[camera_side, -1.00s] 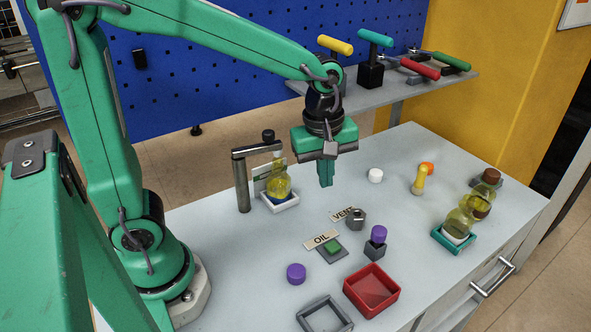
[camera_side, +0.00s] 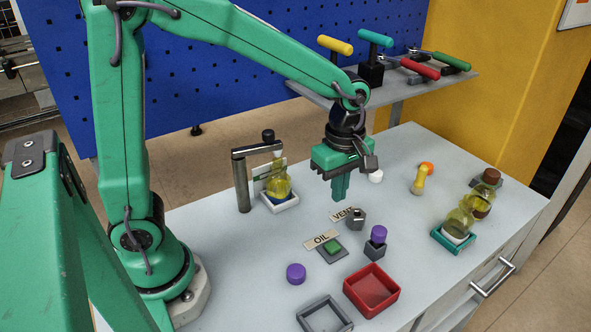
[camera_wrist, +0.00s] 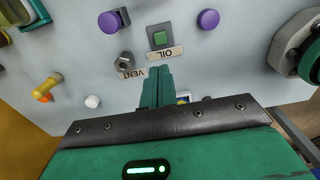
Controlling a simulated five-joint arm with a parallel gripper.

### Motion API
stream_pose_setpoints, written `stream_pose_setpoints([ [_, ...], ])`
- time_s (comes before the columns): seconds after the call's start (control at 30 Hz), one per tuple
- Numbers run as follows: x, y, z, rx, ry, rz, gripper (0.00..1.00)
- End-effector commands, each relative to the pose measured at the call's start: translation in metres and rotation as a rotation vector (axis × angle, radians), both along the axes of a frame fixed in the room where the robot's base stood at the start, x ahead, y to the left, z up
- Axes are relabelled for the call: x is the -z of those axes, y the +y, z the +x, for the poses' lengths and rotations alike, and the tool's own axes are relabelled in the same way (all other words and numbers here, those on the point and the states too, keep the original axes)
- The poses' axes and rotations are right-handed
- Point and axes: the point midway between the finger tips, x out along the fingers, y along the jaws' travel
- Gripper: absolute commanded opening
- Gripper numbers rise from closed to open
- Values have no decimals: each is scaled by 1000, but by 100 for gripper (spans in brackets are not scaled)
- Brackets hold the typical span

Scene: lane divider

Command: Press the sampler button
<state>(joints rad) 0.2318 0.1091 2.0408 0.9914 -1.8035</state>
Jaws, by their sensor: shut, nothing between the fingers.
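A hex-shaped metal knob (camera_side: 357,221) stands beside the VENT label (camera_side: 342,214). My gripper (camera_side: 340,198) is shut and empty, pointing down above the table behind the VENT label, apart from the button. Its closed fingers also show in the wrist view (camera_wrist: 159,72). A bottle with yellow liquid (camera_side: 278,184) stands on a white tray by a metal spout (camera_side: 257,150).
A purple knob on a dark block (camera_side: 376,243) and a purple cap (camera_side: 296,273) flank the button. A red tray (camera_side: 372,290) and grey frame (camera_side: 325,315) lie in front. Yellow flasks (camera_side: 462,220) stand right. A white cap (camera_side: 376,176) is near my gripper.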

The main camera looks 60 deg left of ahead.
Motion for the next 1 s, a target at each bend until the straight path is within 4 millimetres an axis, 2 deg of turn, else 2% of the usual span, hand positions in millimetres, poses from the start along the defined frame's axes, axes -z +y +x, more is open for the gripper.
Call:
stream_pose_setpoints([
  [0.27,21,0,-1,1,3,1,0],
  [0.8,100,0,-1,1,6,1,0],
  [1.0,124,0,-1,1,3,1,0],
])
